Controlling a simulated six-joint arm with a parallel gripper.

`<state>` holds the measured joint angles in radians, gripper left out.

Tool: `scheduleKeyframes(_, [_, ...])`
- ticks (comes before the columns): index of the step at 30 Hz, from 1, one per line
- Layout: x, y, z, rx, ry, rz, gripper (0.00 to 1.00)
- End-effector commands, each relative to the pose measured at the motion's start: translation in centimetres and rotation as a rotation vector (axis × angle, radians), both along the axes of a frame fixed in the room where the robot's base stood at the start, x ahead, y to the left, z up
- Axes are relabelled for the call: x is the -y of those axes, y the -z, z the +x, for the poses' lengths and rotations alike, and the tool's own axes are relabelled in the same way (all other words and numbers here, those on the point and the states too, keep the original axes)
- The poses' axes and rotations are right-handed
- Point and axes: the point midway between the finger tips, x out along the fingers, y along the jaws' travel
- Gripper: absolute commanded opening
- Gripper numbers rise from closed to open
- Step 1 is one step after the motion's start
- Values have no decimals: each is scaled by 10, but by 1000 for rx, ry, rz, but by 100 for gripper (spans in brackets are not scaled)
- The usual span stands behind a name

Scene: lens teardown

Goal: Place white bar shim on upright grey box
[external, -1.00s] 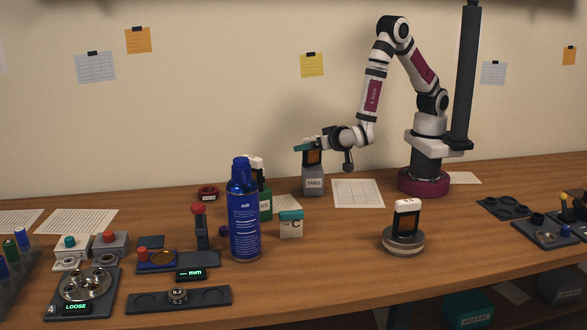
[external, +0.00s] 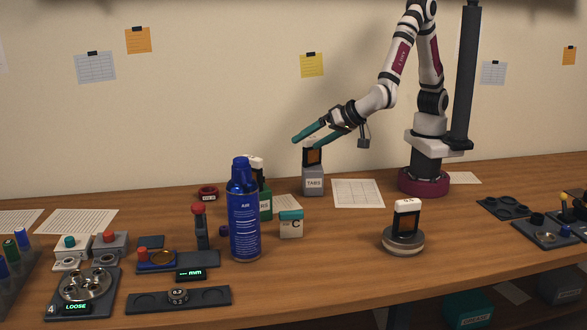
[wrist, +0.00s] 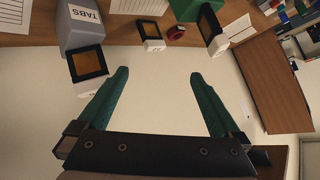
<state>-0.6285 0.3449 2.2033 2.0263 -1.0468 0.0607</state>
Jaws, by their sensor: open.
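The upright grey box (external: 313,183), labelled TABS, stands at the back middle of the bench; it also shows in the wrist view (wrist: 83,25). A shim with a dark frame, amber window and white end bar (external: 313,157) stands upright on top of it. The same shim shows in the wrist view (wrist: 88,63), to the left of the fingers. My gripper (external: 300,145) is open, with two teal fingers just above the shim. In the wrist view the space between the fingertips (wrist: 158,73) is empty. The fingers partly hide the shim's top in the external view.
Another white-topped shim (external: 406,215) stands on a round base at front right. One more is partly hidden behind the blue air can (external: 244,212), by a green box (external: 265,203). A white-and-teal C box (external: 291,224) stands at centre. Bench between is clear.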

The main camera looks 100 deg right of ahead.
Motion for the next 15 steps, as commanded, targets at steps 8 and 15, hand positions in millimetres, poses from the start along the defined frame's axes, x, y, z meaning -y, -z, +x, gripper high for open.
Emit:
scheduleKeyframes(8, [-58,-63,-74,-209,-786,488,100])
scheduleKeyframes(15, [24,-37,-241,-784,-768,437,100])
